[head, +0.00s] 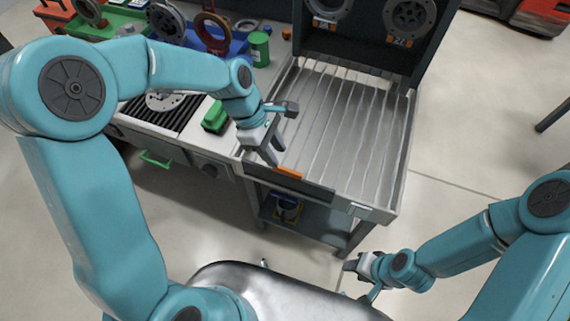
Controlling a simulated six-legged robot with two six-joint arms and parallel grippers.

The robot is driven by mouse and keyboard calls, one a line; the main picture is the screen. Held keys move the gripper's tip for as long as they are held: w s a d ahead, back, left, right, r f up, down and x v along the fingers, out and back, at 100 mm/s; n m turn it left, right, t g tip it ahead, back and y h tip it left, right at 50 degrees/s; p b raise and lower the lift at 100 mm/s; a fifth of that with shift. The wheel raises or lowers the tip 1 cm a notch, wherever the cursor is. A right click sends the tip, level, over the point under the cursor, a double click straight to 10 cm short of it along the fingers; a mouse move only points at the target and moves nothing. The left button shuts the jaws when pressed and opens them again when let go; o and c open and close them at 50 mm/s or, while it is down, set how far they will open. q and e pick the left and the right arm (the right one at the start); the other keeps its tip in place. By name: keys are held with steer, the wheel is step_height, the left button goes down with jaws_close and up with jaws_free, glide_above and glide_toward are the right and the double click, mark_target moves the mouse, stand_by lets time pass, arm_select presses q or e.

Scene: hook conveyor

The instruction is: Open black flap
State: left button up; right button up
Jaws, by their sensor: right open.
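A dark, black flap-like strip (318,192) runs along the front edge of the roller conveyor (345,125). An orange piece (289,172) sits at its left end. My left gripper (283,133) is above the conveyor's front left corner, just behind and left of the orange piece. Its fingers look spread with nothing between them. I cannot tell whether a fingertip touches the strip. My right gripper (350,266) is low in front of the conveyor, at its right side, open and apart from the strip.
A workbench with a green block (215,117), a green can (260,49) and a blue bin (236,47) stands left of the conveyor. A dark panel with round parts (408,15) rises behind it. A shelf (310,217) lies below.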

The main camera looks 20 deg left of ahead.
mark_target(286, 169)
arm_select(q)
steer(key=x, duration=0.6)
steer(key=shift+w+d+f, duration=0.1)
steer(key=shift+w, duration=0.05)
steer(key=shift+d+f, duration=0.15)
steer(key=shift+f, duration=0.1)
steer(key=shift+c, duration=1)
jaws_close()
